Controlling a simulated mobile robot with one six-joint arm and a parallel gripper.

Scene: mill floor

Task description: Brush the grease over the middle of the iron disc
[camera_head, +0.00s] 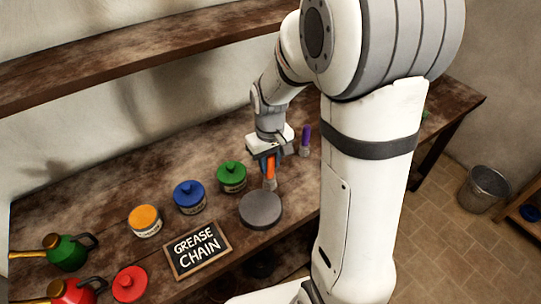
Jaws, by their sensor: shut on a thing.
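My gripper (268,156) is shut on an orange-handled brush (270,166), which points down with its pale lower end near the far edge of the iron disc. The dark grey round iron disc (261,210) lies on the wooden bench. I cannot tell whether the brush touches it. Three lidded pots stand in a row to the left: a green pot (232,177), a blue pot (190,196) and an orange-lidded pot (145,220). A red lid (130,283) shows at the front left. A chalkboard sign (198,250) reads "GREASE CHAIN".
A purple-handled brush (305,140) stands right of my gripper. A green oil can (68,252) and a red one (75,290) are at the left. A shelf (150,50) runs above the bench (85,195). A bucket (484,188) stands on the floor at the right.

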